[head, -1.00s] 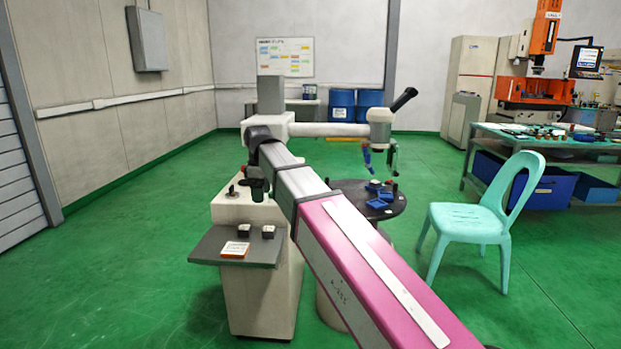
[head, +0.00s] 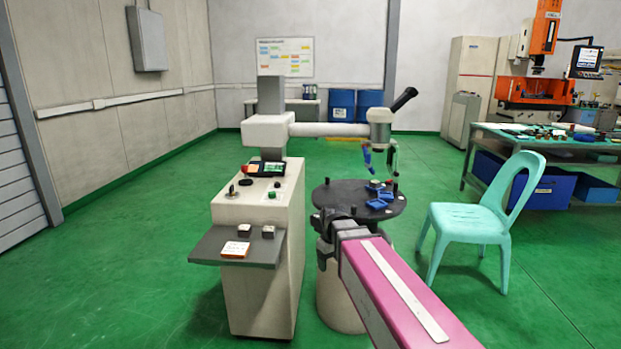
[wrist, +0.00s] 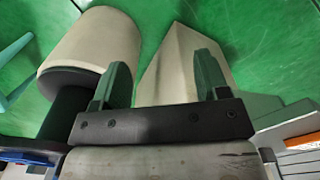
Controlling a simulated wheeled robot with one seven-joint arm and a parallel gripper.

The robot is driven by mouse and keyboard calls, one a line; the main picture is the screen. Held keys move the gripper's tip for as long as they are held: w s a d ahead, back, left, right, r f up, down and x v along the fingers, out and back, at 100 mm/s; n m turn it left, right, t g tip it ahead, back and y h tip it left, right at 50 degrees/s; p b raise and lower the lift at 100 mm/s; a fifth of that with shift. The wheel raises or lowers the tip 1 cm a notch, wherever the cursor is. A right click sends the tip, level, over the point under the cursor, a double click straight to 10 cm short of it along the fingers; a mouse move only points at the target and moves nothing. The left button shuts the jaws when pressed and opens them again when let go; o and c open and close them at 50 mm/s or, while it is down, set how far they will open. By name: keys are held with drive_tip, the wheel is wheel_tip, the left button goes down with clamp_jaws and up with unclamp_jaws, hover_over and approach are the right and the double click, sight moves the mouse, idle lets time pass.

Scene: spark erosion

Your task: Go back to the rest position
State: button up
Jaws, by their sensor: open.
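My gripper (wrist: 160,70) shows in the wrist view with its two green fingers spread apart and nothing between them. Behind the fingers in that view are the pale pedestal (wrist: 92,48) of the round table, the pale machine cabinet (wrist: 178,65) and green floor. In the head view my pink arm reaches up from the bottom right, and its dark end is in front of the near left edge of the round black table (head: 335,197). The fingers cannot be made out clearly there.
A control cabinet (head: 262,290) with a grey shelf (head: 215,248) stands left of my arm's end. Blue trays (head: 377,203) lie on the round table under an overhanging machine head (head: 380,130). A turquoise chair (head: 470,218) stands right. Green floor is free at left.

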drive_tip(key=s+d+f+m, duration=0.6)
drive_tip(key=s+d+f, duration=0.3)
drive_tip(key=d+f, duration=0.2)
drive_tip(key=shift+d, duration=0.45)
idle(0.9)
